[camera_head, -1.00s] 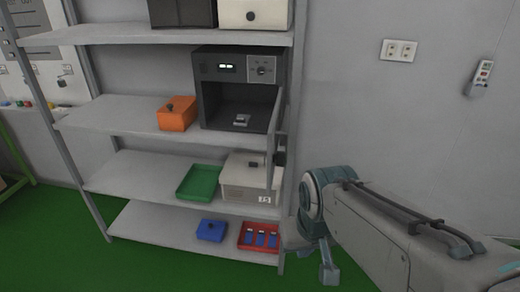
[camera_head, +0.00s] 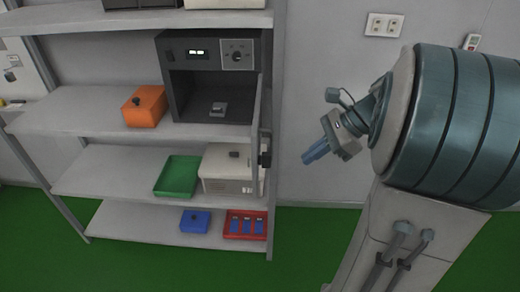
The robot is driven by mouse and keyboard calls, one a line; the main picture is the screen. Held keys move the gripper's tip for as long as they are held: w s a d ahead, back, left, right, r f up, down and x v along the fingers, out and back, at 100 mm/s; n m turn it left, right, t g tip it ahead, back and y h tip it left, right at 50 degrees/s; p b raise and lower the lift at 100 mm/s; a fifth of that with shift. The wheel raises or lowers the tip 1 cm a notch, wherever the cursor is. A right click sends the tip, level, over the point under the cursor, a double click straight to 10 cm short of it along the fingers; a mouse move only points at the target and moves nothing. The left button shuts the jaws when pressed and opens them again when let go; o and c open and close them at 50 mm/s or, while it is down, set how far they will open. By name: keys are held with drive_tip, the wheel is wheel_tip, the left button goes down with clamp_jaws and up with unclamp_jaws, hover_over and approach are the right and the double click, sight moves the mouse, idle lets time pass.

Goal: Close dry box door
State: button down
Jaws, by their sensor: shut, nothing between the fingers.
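The dry box (camera_head: 176,92) is a dark box with a small display and a dial, standing on a shelf of the rack. Its front is open, and a small grey item (camera_head: 218,109) lies inside. The dry box door (camera_head: 257,135) stands swung out at the right side, seen nearly edge-on, with a dark handle (camera_head: 265,148) on it. My gripper (camera_head: 312,157) is to the right of the door and apart from it. Its blue fingers are shut and empty, pointing down and left.
An orange box (camera_head: 145,107) sits left of the dry box. Below are a green tray (camera_head: 177,177), a cream box (camera_head: 228,183), a blue box (camera_head: 194,221) and a red tray (camera_head: 232,238). Wall sockets (camera_head: 384,25) are at the upper right. Green floor lies open before the rack.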

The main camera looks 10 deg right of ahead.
drive_tip(key=w+a+f+m, duration=0.1)
drive_tip(key=w+a+f, duration=0.3)
drive_tip(key=a, duration=0.5)
drive_tip(key=shift+f+m+t+y+p, duration=0.3)
drive_tip(key=shift+f+p, duration=0.1)
drive_tip(key=shift+f, duration=0.8)
